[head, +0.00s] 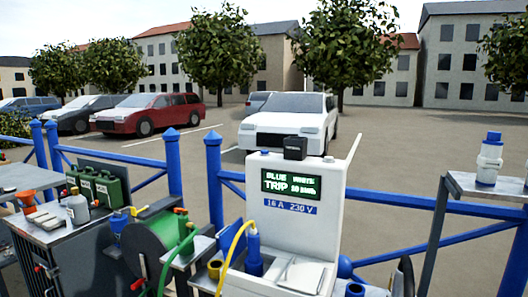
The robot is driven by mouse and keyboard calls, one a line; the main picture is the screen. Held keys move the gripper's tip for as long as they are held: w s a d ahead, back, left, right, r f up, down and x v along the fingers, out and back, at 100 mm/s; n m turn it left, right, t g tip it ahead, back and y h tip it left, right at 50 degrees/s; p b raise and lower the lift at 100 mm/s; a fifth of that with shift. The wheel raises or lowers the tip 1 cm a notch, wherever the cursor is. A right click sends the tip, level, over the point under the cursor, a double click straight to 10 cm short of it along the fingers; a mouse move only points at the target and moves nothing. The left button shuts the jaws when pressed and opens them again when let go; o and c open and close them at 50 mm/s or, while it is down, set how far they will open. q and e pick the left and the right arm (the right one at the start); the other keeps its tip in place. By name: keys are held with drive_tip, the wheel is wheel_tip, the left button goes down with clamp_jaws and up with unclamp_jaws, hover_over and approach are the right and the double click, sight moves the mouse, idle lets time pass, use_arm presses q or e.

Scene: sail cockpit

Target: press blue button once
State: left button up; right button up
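A white power pedestal (310,205) stands at the centre right in the head view. A blue label below reads "16 A 230 V". A blue plug (254,252) with a yellow cable stands at the pedestal's lower left. Blue rounded parts (345,267) show at its lower right; I cannot tell whether either is the blue button. Neither of my grippers can be made out.
A green hose reel (155,250) and a grey cabinet (75,255) with green cans and bottles stand to the left. A small stand (475,187) with a white-and-blue bottle is at the right. Blue railings (214,180) run behind; cars are parked beyond.

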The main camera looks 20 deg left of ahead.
use_arm(q)
clamp_jaws()
idle(0.8)
